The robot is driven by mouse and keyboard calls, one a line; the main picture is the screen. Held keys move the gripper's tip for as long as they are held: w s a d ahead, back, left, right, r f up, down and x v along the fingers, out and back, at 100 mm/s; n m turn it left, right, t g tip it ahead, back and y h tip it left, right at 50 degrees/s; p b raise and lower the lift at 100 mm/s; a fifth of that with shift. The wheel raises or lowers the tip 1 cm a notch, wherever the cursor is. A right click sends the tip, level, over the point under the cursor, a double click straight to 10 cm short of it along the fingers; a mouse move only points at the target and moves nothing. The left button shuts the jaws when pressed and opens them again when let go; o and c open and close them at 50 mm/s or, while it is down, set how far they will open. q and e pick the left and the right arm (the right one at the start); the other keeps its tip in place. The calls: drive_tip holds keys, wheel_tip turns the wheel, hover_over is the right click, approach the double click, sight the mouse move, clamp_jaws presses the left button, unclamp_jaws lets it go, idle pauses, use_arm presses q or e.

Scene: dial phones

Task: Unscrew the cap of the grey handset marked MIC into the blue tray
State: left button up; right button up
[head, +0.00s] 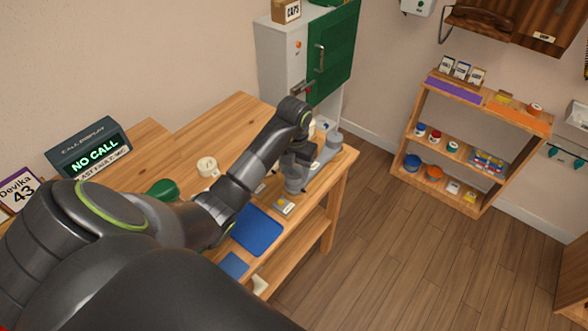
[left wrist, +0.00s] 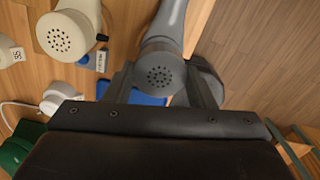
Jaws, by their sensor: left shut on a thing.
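A grey handset (left wrist: 168,28) runs down from the top of the left wrist view. Its round perforated cap (left wrist: 159,76) faces the camera. My left gripper (left wrist: 163,84) has one finger on each side of the cap and is shut on it. In the head view my left gripper (head: 296,178) is over the right end of the wooden table, and my arm and wrist hide most of the handset. I cannot read a MIC mark. A flat blue tray (head: 257,230) lies on the table nearer me; a blue patch also shows below the cap in the left wrist view. My right gripper is not in view.
A cream handset (left wrist: 68,36) is left of the grey one in the left wrist view. A call display (head: 90,148) stands at the table's back left. A green-doored cabinet (head: 330,58) stands behind the table. A wooden shelf (head: 470,140) is at the right, with clear floor before it.

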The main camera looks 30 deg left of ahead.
sight(294, 172)
use_arm(q)
drive_tip(key=shift+r+p, duration=1.65)
drive_tip(key=shift+r, duration=0.75)
drive_tip(key=shift+f, duration=0.1)
